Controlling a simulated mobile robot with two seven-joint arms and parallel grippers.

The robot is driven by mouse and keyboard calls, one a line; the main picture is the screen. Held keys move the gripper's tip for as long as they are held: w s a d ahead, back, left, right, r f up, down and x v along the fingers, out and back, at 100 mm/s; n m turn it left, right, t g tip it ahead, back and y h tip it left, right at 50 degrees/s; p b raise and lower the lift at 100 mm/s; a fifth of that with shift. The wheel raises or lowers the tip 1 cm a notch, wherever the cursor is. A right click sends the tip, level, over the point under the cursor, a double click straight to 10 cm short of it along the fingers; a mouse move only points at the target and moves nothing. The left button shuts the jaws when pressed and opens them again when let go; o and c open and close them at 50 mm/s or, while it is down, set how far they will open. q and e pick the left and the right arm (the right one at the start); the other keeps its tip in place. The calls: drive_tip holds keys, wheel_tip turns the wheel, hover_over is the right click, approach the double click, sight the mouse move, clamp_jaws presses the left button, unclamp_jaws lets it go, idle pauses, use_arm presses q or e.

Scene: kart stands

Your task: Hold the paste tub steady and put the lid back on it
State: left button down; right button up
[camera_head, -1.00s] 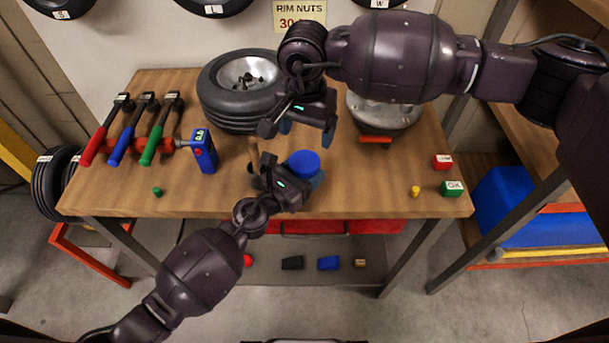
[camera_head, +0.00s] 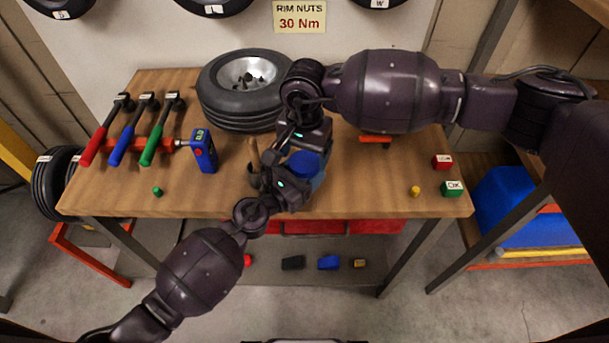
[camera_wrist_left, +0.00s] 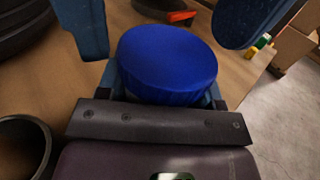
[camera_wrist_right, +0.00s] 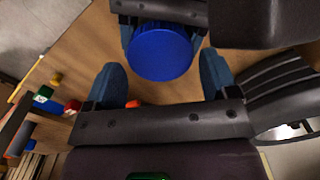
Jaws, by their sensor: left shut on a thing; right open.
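The blue lid (camera_head: 304,163) is at the top of the paste tub, level in the left wrist view (camera_wrist_left: 168,58). Whether it is fully seated cannot be told. The tub's body is mostly hidden under the lid and behind fingers. My left gripper (camera_head: 300,184) is shut around the tub, just above the bench. My right gripper (camera_head: 308,148) is open and empty above the tub, coming from the far side. In the right wrist view, the lid (camera_wrist_right: 161,51) lies just beyond its spread blue fingertips (camera_wrist_right: 160,80), with no clear contact.
Tools with red, blue and green handles (camera_head: 117,145) and a blue gauge block (camera_head: 204,150) are to the left. Small blocks (camera_head: 452,188) lie at the right. The front bench strip is mostly clear.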

drive_tip(key=shift+f, duration=1)
drive_tip(key=shift+c, duration=0.3)
drive_tip(key=c, duration=0.7)
drive_tip(key=o, duration=1)
drive_tip(key=shift+o, duration=0.2)
drive_tip(key=shift+r, duration=0.15)
drive_tip(key=shift+r, duration=2.15)
